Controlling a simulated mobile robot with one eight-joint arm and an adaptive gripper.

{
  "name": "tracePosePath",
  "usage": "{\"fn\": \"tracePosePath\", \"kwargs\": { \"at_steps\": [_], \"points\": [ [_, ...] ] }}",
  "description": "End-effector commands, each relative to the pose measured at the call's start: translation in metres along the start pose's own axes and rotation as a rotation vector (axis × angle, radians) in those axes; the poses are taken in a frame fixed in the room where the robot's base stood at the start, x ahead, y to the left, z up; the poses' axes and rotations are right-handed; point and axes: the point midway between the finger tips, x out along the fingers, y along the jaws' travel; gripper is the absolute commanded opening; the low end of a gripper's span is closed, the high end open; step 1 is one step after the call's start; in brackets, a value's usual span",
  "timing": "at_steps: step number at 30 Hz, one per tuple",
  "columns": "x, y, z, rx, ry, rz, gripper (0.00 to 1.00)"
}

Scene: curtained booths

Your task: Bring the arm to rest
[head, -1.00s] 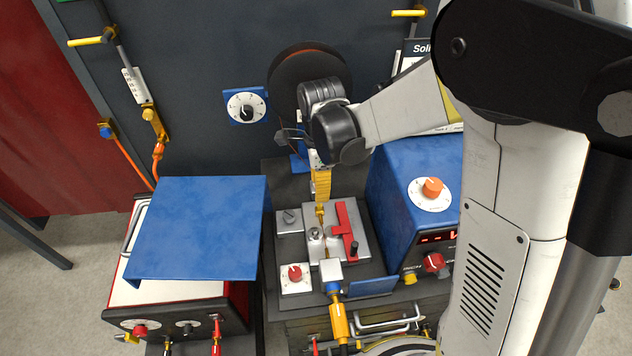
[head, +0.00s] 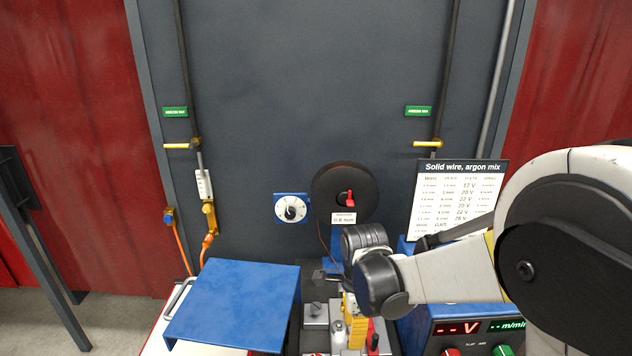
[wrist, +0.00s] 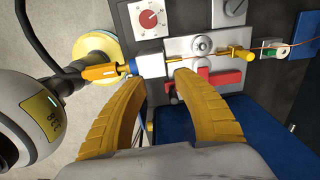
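My gripper (wrist: 160,73) shows in the wrist view as two curved yellow fingers with a gap between their tips. It is open, and I see nothing held in it. Beyond the tips is a white block (wrist: 150,65) with a blue collar, on the wire feed unit (wrist: 182,48), in line with a yellow fitting. A red lever (wrist: 215,78) lies beyond the right finger. Whether the fingertips touch the unit is unclear. In the head view my gripper (head: 351,322) is over the feed unit, partly hidden by my wrist.
A blue lid (head: 235,305) stands at the left of the feed unit. A blue control box (head: 465,325) with lit displays stands at its right, partly behind my arm.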

Motion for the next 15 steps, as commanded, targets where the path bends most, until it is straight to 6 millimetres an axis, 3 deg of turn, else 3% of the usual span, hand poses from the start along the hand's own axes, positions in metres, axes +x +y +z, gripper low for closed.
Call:
{"fn": "tracePosePath", "kwargs": {
  "at_steps": [15],
  "points": [
    [-0.034,0.038,-0.039,-0.476,0.026,-0.192,0.36]
  ]
}}
